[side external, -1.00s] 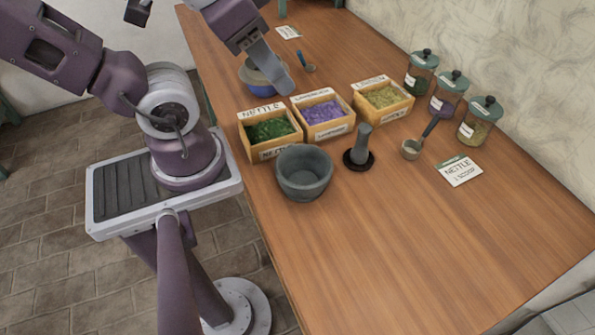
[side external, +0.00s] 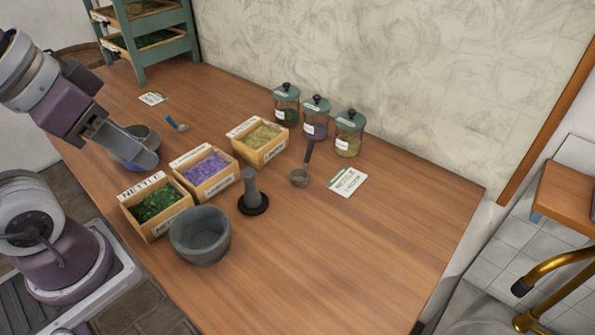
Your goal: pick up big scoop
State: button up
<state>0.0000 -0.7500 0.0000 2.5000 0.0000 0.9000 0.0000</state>
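The larger scoop (side external: 300,177), with a round metal cup and a dark blue handle, lies on the table in front of the jars, its handle pointing back towards them. A smaller scoop (side external: 177,124) with a blue handle lies farther back on the left. My gripper (side external: 148,161) is at the left, in front of a grey-blue bowl that it partly hides. It is well apart from the larger scoop. I cannot tell whether its fingers are open.
Three herb boxes, nettle (side external: 155,205), purple (side external: 207,172) and yellow-green (side external: 260,143), stand between my gripper and the larger scoop. A mortar (side external: 200,237), a pestle (side external: 252,190) on a dark base, lidded jars (side external: 316,118) and a nettle card (side external: 346,182) are nearby. The front right table is clear.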

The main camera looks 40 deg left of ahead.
jog(key=shift+o, duration=0.5)
jog(key=m+g+h, duration=0.2)
send_over(310, 157)
jog(key=s+a, duration=0.2)
jog(key=s, duration=0.1)
notch_tip(310, 157, down, 18)
jog(key=shift+t, duration=0.3)
jog(key=x, duration=1.1)
jog(key=shift+w+f, duration=0.1)
jog(key=shift+w, duration=0.15)
grip_shut()
